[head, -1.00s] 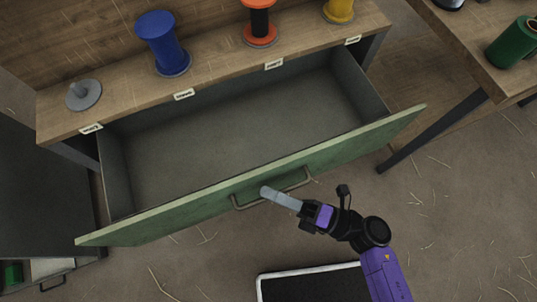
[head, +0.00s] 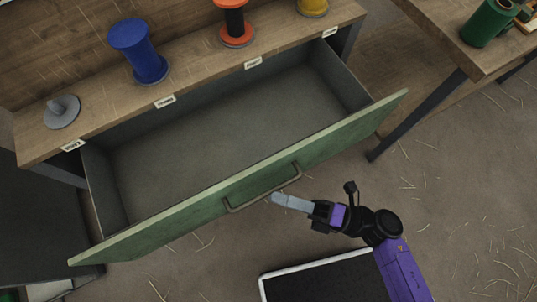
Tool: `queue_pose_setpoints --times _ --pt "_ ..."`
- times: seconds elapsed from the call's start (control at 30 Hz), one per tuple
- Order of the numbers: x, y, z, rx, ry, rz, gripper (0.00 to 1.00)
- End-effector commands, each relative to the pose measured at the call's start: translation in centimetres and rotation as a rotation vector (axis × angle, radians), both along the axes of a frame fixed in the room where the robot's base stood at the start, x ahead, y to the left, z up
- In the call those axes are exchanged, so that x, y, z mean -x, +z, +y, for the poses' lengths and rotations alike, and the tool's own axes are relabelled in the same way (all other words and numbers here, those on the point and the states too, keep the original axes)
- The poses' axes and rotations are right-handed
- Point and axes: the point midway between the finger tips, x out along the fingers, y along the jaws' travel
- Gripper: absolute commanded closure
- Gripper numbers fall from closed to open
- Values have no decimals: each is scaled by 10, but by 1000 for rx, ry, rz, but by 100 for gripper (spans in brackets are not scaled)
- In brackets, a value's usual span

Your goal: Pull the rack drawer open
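The rack drawer stands well open, with its green front (head: 330,150) pulled out from under the wooden rack top (head: 200,85). Its grey inside (head: 220,135) is empty. A metal bar handle (head: 262,188) is fixed to the middle of the front. My gripper (head: 275,198) is just in front of the handle, to the right of its middle in the picture. The pale fingers look close together and appear clear of the bar. Nothing shows between them, and I cannot tell whether they are fully shut.
Blue (head: 138,50), orange-black (head: 236,22) and yellow (head: 313,6) spools stand on the rack top, with an empty grey spindle (head: 62,110) at left. A wooden table (head: 465,45) with a green spool (head: 488,24) is at right. Open floor (head: 450,200) lies at right.

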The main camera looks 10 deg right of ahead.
Motion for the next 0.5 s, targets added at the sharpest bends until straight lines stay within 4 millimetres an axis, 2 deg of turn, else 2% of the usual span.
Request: queue_pose_setpoints --times 0.2,0.5 --pt "14 -5 -25 1 -1 1 81" --pt "17 -5 -32 1 0 -2 81"
